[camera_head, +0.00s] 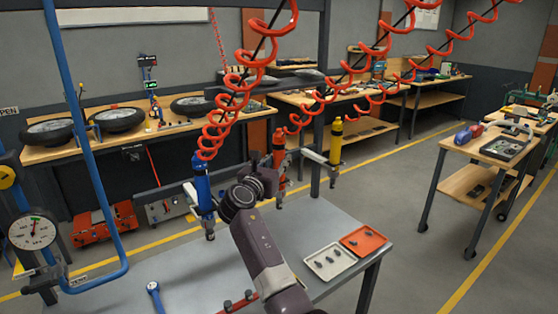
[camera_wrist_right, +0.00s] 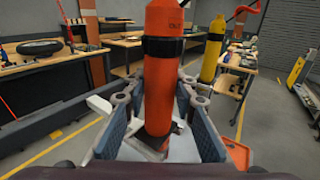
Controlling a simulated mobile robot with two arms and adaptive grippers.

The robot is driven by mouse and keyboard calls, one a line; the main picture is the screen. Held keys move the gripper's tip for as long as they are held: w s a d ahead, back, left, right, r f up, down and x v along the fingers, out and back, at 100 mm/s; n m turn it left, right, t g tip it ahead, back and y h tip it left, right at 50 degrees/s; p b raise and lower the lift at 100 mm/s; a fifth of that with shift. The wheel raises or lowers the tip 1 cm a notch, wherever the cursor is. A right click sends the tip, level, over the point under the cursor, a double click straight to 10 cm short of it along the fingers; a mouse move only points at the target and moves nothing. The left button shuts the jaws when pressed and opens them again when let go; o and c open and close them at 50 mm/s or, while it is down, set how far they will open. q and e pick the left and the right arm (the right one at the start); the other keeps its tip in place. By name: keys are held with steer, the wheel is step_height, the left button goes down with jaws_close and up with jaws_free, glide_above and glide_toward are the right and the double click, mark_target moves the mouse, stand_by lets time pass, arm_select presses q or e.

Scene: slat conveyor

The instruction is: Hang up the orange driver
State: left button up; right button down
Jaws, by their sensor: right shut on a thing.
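The orange driver (camera_head: 279,148) hangs upright below a red coiled hose in the head view, partly hidden by my right gripper (camera_head: 262,180). In the right wrist view, the orange driver (camera_wrist_right: 162,75), with its black band, stands between the two fingers of my right gripper (camera_wrist_right: 158,108), which is shut on it. The blue driver (camera_head: 203,190) and yellow driver (camera_head: 336,140) hang upright on either side. My left gripper is not in view.
The grey bench (camera_head: 325,215) below carries a white tray (camera_head: 318,272) and an orange tray (camera_head: 350,248) with small parts. Red coiled hoses (camera_head: 230,100) and a blue pipe (camera_head: 90,160) bound the space.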

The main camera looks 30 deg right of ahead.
steer(key=shift+f, duration=0.2)
stand_by(0.6)
steer(key=c, duration=1.5)
jaws_free()
steer(key=shift+s, duration=0.1)
steer(key=shift+f, duration=0.2)
steer(key=v, duration=1.2)
steer(key=shift+r, duration=0.25)
steer(key=shift+f, duration=0.1)
